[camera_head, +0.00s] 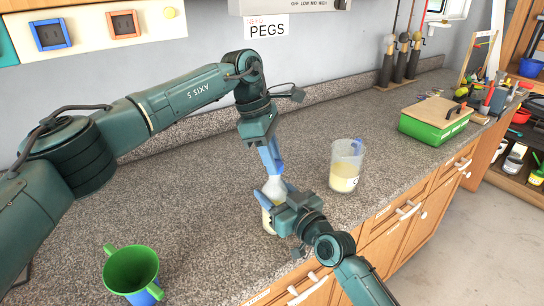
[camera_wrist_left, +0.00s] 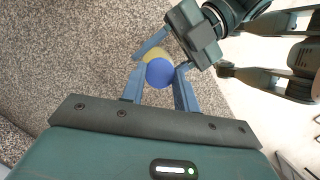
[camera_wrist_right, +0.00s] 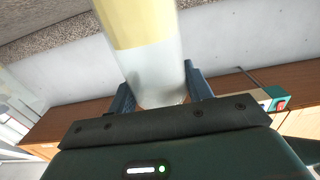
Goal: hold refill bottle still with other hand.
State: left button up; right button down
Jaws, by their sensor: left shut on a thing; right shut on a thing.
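The refill bottle (camera_head: 273,187) is translucent with pale yellow contents and stands upright on the grey counter. Its blue round cap (camera_wrist_left: 159,72) shows from above in the left wrist view. My left gripper (camera_head: 271,160) comes from above and is shut on the cap, one finger on each side. My right gripper (camera_head: 277,197) comes from the front and is shut around the bottle's body. In the right wrist view, the bottle (camera_wrist_right: 145,50) fills the space between the fingers, which partly hide its edges.
A green box (camera_head: 433,122) with a wooden lid is farther right. The counter (camera_head: 210,180) left of the bottle is clear.

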pick_arm(q)
jog(key=m, duration=0.2)
jog(key=m+g, duration=0.1)
jog(key=m, duration=0.2)
jog(key=shift+w+d+m+y, duration=0.2)
jog(key=shift+w+m+y, duration=0.1)
jog(key=shift+s+a+m+g, duration=0.1)
jog(key=shift+m+g, duration=0.3)
jog(key=shift+m, duration=0.3)
jog(key=o, duration=0.9)
